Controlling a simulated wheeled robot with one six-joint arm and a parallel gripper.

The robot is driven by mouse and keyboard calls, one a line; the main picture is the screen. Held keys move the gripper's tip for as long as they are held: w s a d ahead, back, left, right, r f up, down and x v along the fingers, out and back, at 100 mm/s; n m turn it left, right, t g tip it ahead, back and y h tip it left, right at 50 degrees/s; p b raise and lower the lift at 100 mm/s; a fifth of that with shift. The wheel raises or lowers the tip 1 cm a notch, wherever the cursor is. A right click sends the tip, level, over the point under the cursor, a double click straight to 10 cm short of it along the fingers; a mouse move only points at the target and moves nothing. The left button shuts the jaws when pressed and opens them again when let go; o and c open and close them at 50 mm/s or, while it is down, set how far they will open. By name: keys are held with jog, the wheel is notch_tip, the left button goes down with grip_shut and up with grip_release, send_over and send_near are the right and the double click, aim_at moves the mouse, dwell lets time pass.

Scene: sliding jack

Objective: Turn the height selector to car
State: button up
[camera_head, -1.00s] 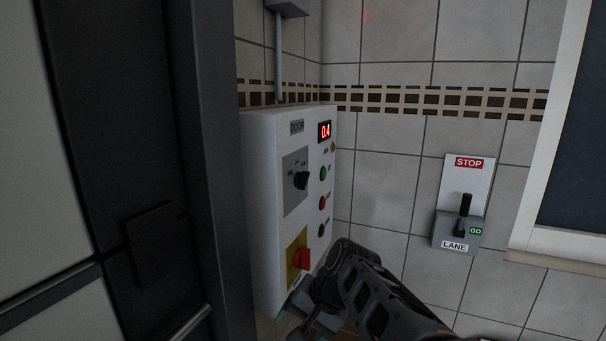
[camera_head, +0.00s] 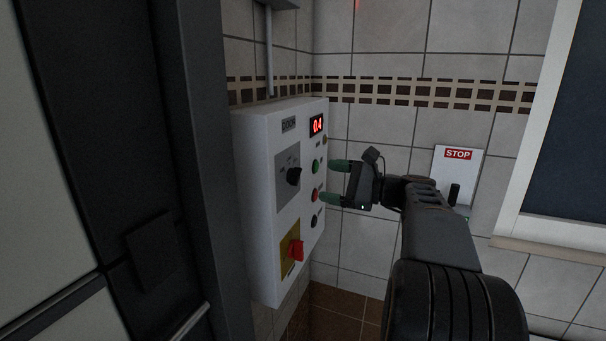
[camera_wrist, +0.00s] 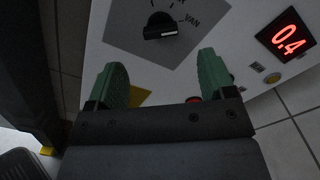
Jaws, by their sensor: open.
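The height selector (camera_head: 293,176) is a black knob on a grey plate on the front of the white control box. In the wrist view the knob (camera_wrist: 160,25) lies ahead of the fingertips, with "VAN" printed to its right; other labels are cut off at the top edge. I cannot tell which label the knob points to. My gripper (camera_head: 334,183) has green fingers, spread apart and empty, pointing left at the box. In the wrist view the fingers (camera_wrist: 162,65) are to either side below the knob, apart from it.
The white box (camera_head: 255,200) also carries a red 0.4 display (camera_head: 317,125), green, red and black buttons, and a red switch (camera_head: 296,250) on a yellow plate. A dark door frame (camera_head: 190,180) stands close left. A STOP panel (camera_head: 458,154) is on the tiled wall, partly behind my arm.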

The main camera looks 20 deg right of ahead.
aim_at(299, 176)
jog(key=p+x, duration=0.1)
jog(key=x, duration=0.6)
jog(key=shift+w, duration=0.15)
jog(key=c, duration=0.9)
